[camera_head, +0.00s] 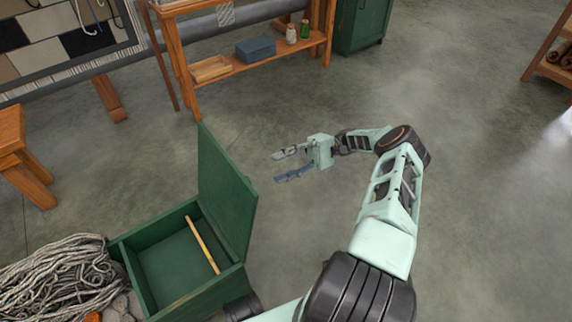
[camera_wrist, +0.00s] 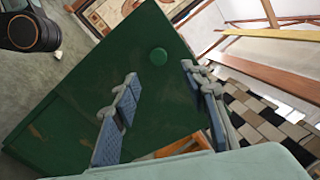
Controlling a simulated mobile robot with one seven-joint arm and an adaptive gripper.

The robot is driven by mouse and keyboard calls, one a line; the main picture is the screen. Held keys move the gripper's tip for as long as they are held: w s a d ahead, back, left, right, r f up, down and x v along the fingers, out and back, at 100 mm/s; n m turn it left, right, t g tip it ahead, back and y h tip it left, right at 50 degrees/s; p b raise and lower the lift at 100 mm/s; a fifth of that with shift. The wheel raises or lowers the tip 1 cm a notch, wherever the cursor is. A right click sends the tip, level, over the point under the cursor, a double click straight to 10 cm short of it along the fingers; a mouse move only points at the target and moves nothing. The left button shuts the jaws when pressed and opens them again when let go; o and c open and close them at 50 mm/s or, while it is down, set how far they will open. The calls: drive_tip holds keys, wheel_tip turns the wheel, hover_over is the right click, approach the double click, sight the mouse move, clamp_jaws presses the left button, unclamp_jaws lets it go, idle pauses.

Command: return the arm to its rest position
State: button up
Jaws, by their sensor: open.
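My gripper (camera_head: 277,167) is at the end of my arm, in the air over the grey floor in the head view, to the right of the raised lid of a green chest. Its two fingers are spread and point left, with nothing between them. In the wrist view the spread fingers (camera_wrist: 160,72) show in front of a green panel (camera_wrist: 70,110) with a round green knob. My arm reaches up from the bottom of the head view and bends left at the elbow.
The open green chest (camera_head: 150,235) has a yellow wooden stick (camera_head: 203,245) inside. Grey wool skeins (camera_head: 60,280) lie left of it. A wooden shelf (camera_head: 225,72) with a blue box (camera_head: 255,49) stands behind, beside a green cabinet (camera_head: 361,22). The floor right of my arm is clear.

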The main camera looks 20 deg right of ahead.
drive_tip(key=shift+w+d+f, duration=0.1)
drive_tip(key=shift+d, duration=0.4)
